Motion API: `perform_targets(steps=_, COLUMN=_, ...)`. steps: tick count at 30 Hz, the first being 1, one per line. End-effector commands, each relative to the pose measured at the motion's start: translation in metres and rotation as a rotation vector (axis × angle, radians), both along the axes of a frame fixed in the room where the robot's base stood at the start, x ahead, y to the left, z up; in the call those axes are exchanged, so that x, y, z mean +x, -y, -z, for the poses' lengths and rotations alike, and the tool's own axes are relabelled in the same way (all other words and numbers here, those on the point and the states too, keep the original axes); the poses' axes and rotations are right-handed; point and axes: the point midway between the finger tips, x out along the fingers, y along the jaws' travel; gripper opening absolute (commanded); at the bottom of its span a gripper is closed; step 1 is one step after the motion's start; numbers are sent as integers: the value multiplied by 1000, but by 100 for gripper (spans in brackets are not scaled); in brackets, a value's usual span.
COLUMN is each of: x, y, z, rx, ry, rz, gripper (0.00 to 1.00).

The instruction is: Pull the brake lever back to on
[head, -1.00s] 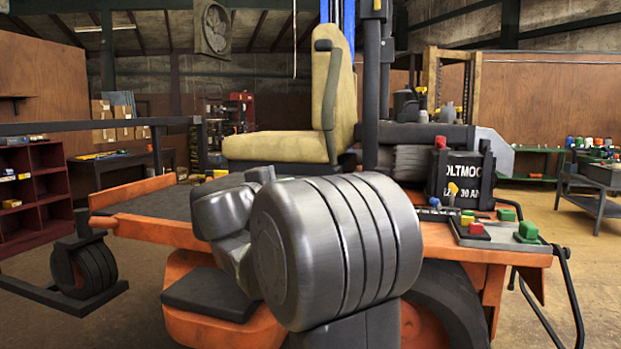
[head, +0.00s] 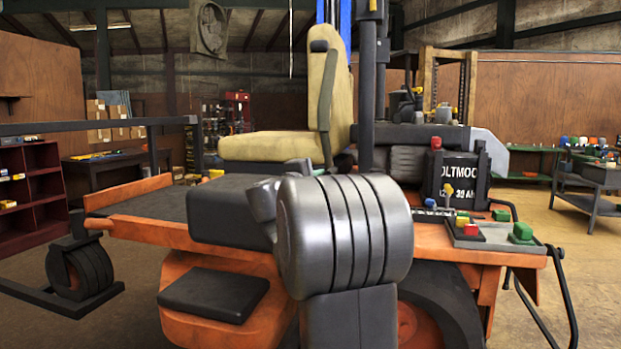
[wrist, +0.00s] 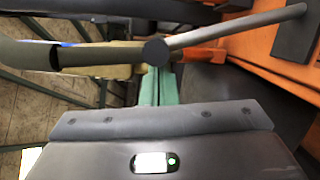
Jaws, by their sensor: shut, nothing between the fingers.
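In the wrist view a grey rod (wrist: 235,29) slants down from the upper right to a dark round end (wrist: 155,52). A thick olive-grey grip (wrist: 85,55) runs left from that end. I take this for the brake lever, but cannot be sure. My gripper (wrist: 151,76) shows as two narrow teal fingers side by side, shut and empty. The fingers point at the bend of the lever, and their tips are partly hidden by it; I cannot tell whether they touch.
The orange mower (head: 150,231) fills the middle, with a beige seat (head: 262,146) and a black post (head: 366,110). A black battery (head: 461,178) and a tray of coloured blocks (head: 492,238) sit at its right.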

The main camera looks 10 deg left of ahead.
Motion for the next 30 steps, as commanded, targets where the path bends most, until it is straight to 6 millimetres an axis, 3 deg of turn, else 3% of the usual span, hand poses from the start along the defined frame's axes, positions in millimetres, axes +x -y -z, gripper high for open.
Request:
perform_targets(steps=11, x=0, y=2, z=-1, rx=11, ry=0, rz=1, gripper=0)
perform_targets(steps=20, x=-1, y=15, z=-7, rx=93, ry=4, rz=1, gripper=0)
perform_targets(steps=30, x=-3, y=55, z=-20, rx=312, ry=15, rz=3, gripper=0)
